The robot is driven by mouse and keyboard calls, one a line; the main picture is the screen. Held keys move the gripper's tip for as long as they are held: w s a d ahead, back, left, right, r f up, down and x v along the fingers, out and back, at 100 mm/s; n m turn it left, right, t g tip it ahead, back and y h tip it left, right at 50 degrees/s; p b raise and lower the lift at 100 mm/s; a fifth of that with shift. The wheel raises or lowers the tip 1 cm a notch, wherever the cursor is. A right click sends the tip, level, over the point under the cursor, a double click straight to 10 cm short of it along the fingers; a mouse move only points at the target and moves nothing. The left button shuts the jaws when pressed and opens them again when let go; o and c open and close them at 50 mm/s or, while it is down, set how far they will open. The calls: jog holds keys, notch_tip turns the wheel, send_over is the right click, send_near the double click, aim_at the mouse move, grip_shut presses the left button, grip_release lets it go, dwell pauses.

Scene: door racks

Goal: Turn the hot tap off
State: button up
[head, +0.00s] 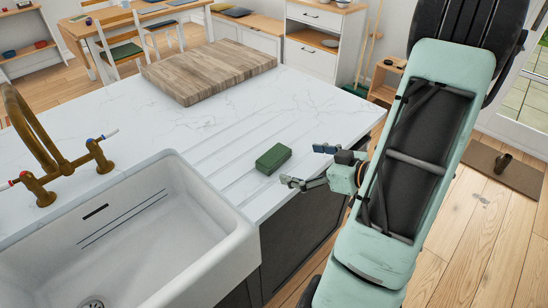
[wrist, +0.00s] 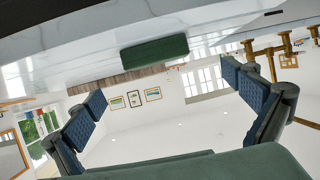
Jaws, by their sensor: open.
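The brass tap stands behind the white sink, with a curved spout (head: 28,125) and two side handles. The left handle (head: 33,187) has a red mark and is partly cut off by the picture's left edge. The right handle (head: 100,155) has a blue mark and a pale lever pointing right. My gripper (head: 308,166) is open and empty beside the counter's right edge, far to the right of the tap. In the wrist view, which looks upside down, my gripper (wrist: 163,88) has its fingers spread, and brass tap parts (wrist: 274,50) show at the right.
A green block, perhaps a sponge (head: 273,158), lies on the counter just left of my gripper. A wooden board (head: 208,70) lies at the back of the marble counter (head: 300,100).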

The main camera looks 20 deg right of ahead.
aim_at(274, 155)
jog(key=x, duration=0.4)
jog(key=shift+w+a+f, duration=0.1)
jog(key=shift+w+f, duration=0.1)
jog(key=shift+w, duration=0.1)
jog(key=shift+r+x, duration=0.1)
jog(key=shift+x, duration=1.25)
jog(key=shift+r+x, duration=0.15)
jog(key=shift+x, duration=1.2)
jog(key=shift+w, duration=0.2)
jog(key=shift+c, duration=0.6)
jog(key=c, duration=1.2)
jog(key=shift+r+p, duration=0.1)
jog(key=shift+p, duration=0.2)
jog(key=shift+c, duration=0.2)
